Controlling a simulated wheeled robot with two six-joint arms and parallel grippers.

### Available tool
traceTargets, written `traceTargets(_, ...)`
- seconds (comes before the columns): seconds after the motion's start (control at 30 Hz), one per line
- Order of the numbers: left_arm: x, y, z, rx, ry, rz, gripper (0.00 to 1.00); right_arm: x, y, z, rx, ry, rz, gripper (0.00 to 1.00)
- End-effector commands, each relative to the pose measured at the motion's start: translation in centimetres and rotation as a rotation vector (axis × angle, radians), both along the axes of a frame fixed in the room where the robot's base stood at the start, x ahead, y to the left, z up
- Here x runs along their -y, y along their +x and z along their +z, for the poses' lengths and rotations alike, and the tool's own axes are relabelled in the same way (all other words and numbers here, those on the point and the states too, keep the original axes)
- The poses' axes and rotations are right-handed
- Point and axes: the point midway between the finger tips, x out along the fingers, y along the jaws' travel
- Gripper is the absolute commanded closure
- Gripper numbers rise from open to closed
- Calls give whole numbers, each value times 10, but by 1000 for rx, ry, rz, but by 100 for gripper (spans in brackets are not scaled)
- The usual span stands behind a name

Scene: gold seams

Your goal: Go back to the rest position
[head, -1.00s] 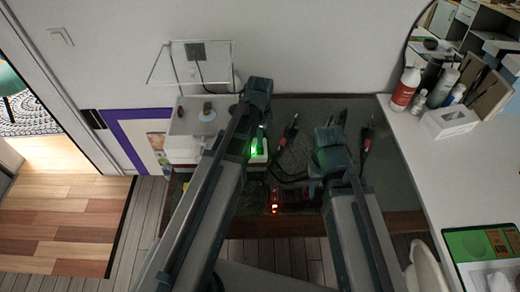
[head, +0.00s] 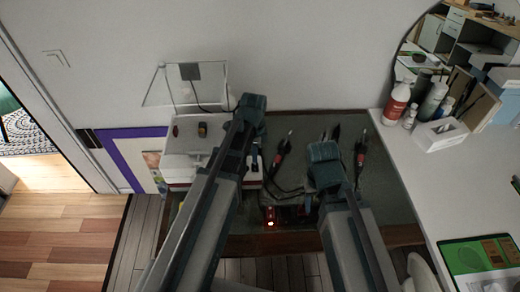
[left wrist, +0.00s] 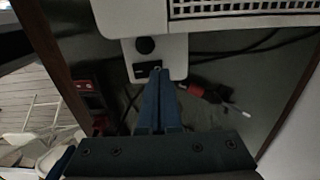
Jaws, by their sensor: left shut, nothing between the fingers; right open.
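My left gripper (head: 254,160) is over the left part of the dark work mat, beside the white device (head: 190,160). In the left wrist view its blue fingers (left wrist: 158,95) are shut together with nothing between them. Their tips are close to a small white unit (left wrist: 175,52) with a black knob and a dark slot; I cannot tell whether they touch. My right gripper (head: 324,172) is over the right part of the mat, and its fingertips are mostly hidden by its own body. It is open and holds nothing that I can see.
Red-and-black tools (head: 361,148) and cables lie on the dark mat (head: 300,128). A red light (head: 269,222) glows near its front edge. A wall stands behind.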

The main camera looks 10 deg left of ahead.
Motion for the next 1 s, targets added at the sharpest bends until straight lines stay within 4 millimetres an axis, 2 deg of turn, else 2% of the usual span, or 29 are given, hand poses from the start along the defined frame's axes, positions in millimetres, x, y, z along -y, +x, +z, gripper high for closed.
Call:
traceTargets(0.27,5,-6,0,-2,3,26,100,0,0,0,0,0,0,50)
traceTargets(0.47,40,-44,0,-10,30,255,100,0,0,0,0,0,0,50)
traceTargets(0.7,84,-106,1,2,81,657,100,0,0,0,0,0,0,50)
traceTargets(0.83,97,-129,1,16,99,823,100,0,0,0,0,0,0,50)
traceTargets(1.0,104,-142,1,28,111,938,100,0,0,0,0,0,0,50)
